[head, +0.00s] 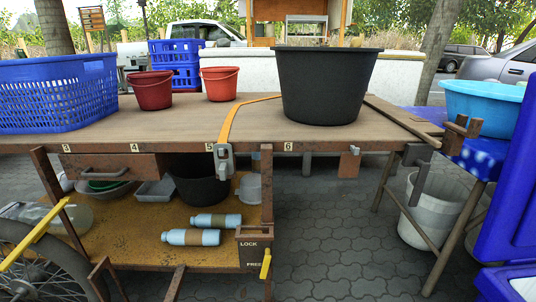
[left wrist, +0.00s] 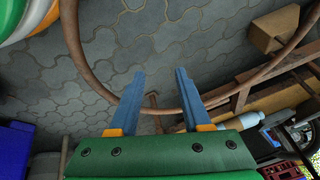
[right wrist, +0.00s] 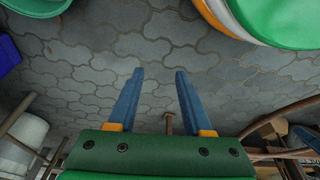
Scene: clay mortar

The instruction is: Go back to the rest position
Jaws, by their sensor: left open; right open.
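In the left wrist view my left gripper (left wrist: 157,98) is open, with its two blue fingers apart and nothing between them. Paving and a curved brown bar lie beyond its fingers. In the right wrist view my right gripper (right wrist: 156,92) is open and empty, above grey paving. Neither gripper shows in the head view. The wooden cart table (head: 200,125) stands in front of me, with a large black tub (head: 325,90) on its top, right of the middle.
A blue basket (head: 55,95) and two red buckets (head: 151,91) stand on the tabletop. The lower shelf holds two bottles (head: 191,237). A white bucket (head: 432,210) and a light-blue basin (head: 482,108) are at the right.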

